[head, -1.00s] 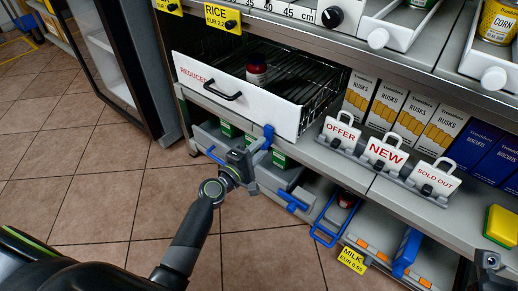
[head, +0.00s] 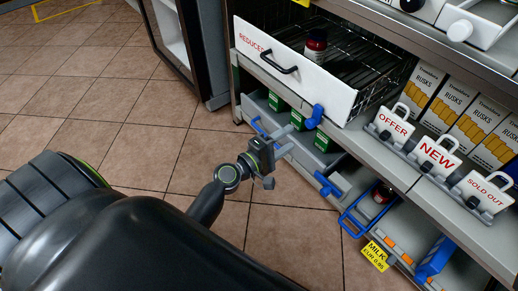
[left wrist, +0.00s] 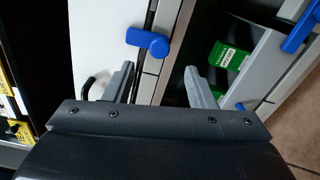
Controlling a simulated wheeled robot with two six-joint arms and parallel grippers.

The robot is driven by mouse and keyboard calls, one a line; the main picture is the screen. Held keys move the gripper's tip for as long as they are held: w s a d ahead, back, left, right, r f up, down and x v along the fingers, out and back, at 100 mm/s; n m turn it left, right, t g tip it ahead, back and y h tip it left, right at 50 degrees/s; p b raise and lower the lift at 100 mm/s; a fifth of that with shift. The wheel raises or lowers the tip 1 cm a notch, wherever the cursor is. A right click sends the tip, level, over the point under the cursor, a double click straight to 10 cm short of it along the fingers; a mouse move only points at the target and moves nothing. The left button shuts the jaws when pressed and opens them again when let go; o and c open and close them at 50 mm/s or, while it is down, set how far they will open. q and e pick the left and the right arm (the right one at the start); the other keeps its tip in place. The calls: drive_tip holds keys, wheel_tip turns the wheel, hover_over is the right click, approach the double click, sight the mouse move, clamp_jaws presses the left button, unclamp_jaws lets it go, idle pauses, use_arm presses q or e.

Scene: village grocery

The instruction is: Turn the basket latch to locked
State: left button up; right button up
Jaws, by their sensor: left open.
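The white wire basket drawer with the "REDUCED" front (head: 290,70) is pulled out of the shelf. A blue latch (head: 314,117) sits at the right lower end of that front; in the left wrist view the blue latch (left wrist: 148,43) has a rounded knob end and a bar. My left gripper (head: 285,141) is open and empty, just left of and below the latch. In the left wrist view its two fingers (left wrist: 158,76) are apart, with the latch beyond them and not between them. I see no contact with the latch. My right gripper is not in view.
A dark handle (head: 280,60) sticks out of the basket front, and a red-capped jar (head: 316,44) stands inside. Below are a grey bin with green boxes (head: 314,115) and a blue-handled bin. Sign tags (head: 438,157) stand on the right shelf. Tiled floor is free at left.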

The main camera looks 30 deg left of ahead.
use_arm(q)
drive_tip(key=b+v, duration=0.1)
drive_tip(key=v, duration=0.9)
drive_tip(key=shift+w, duration=0.1)
